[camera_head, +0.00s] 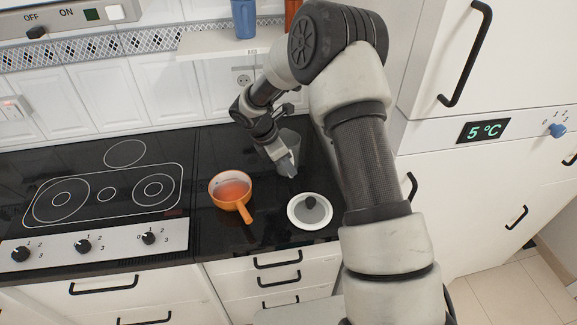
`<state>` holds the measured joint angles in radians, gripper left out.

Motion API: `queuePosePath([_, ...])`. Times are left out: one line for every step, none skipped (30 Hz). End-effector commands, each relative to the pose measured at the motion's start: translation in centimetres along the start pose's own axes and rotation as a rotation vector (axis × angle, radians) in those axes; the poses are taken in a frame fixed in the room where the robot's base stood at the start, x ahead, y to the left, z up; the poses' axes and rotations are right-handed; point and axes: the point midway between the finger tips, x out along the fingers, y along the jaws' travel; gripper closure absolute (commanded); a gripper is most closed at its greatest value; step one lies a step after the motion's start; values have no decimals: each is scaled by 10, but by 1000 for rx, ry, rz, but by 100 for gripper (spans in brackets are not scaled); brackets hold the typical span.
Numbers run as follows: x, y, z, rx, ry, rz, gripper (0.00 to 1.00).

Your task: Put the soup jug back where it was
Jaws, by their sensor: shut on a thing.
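The soup jug (290,139) looks grey and partly see-through. It is at the back right of the black counter, close to the wall. My gripper (279,157) is at the jug and shut on it, with the wrist reaching down from above. The wrist hides part of the jug, so I cannot tell whether its base touches the counter. An orange pot (231,187) with reddish soup inside stands to the left of the jug, its handle pointing to the front.
A round lid (310,210) with a dark knob lies on the counter in front of the jug. The stove (105,190) is at the left. A shelf (215,42) with a blue container (244,18) is above. A tall fridge (470,130) bounds the right.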

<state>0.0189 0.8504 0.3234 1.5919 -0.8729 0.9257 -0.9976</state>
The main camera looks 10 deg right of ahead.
Motion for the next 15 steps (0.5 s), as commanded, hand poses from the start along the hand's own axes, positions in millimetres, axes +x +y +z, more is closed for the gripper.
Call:
queuePosePath([2, 0, -1, 0, -1, 1, 100])
queuePosePath([3, 1, -1, 0, -1, 2, 100])
queuePosePath([2, 1, -1, 0, -1, 3, 100])
queuePosePath([2, 1, -1, 1, -1, 3, 100])
queuePosePath([2, 1, -1, 1, -1, 3, 100])
queuePosePath([2, 1, -1, 1, -1, 3, 100])
queuePosePath([2, 1, -1, 1, -1, 3, 100])
queuePosePath([3, 1, -1, 1, -1, 2, 100])
queuePosePath([4, 1, -2, 1, -1, 2, 100])
queuePosePath([5, 1, -2, 1, -1, 2, 100])
queuePosePath([6, 1, -3, 1, -1, 2, 100])
queuePosePath([6, 1, -2, 1, 0, 2, 86])
queuePosePath([5, 1, -2, 1, 0, 2, 81])
queuePosePath([5, 1, -2, 1, 0, 2, 76])
queuePosePath([5, 0, -2, 1, 0, 2, 71])
